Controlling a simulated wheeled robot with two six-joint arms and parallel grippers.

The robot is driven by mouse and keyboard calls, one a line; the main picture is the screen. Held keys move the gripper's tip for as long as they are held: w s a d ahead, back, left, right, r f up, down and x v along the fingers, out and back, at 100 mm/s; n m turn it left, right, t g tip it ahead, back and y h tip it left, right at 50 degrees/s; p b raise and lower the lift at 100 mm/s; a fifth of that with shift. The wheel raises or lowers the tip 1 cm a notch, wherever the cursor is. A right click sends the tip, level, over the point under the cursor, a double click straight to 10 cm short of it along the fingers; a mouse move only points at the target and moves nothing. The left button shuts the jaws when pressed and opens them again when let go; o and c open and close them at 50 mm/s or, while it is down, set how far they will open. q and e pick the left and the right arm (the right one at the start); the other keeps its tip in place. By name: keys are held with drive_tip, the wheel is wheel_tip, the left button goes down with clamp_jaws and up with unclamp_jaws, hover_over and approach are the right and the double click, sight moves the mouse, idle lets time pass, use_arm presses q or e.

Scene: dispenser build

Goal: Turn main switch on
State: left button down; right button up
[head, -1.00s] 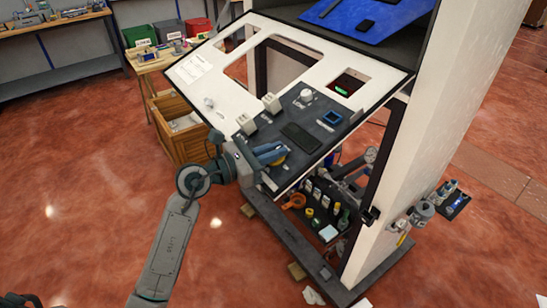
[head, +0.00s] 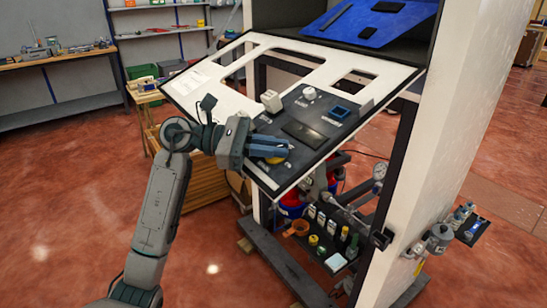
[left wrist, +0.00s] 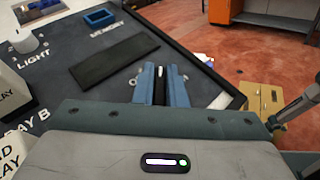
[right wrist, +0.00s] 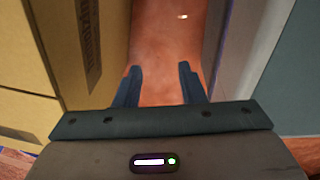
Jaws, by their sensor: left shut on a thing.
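The sloped control panel (head: 205,92) carries a dark control section with a LIGHT knob (head: 310,93), a dark flat rectangle (head: 305,133) and a blue square frame (head: 340,112). A round yellow part (head: 273,160), apparently the main switch, sits at its lower front edge. My left gripper (head: 287,147) is over this part, with its fingers close together and shut on it. The fingers hide most of it. In the left wrist view the left fingers (left wrist: 161,88) point past the dark rectangle, and the held part is barely visible. My right gripper (right wrist: 158,76) is open and empty.
White blocks (head: 271,101) stand on the panel near my left arm. Below it is a shelf of bottles and fittings (head: 318,240). My right gripper hangs between a tan box (right wrist: 75,60) and a grey surface (right wrist: 240,60), above red floor.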

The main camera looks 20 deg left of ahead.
drive_tip(key=shift+s+f, duration=0.2)
drive_tip(key=shift+s, duration=0.15)
use_arm(q)
drive_tip(key=c, duration=1.5)
unclamp_jaws()
use_arm(e)
drive_tip(key=shift+d, duration=0.1)
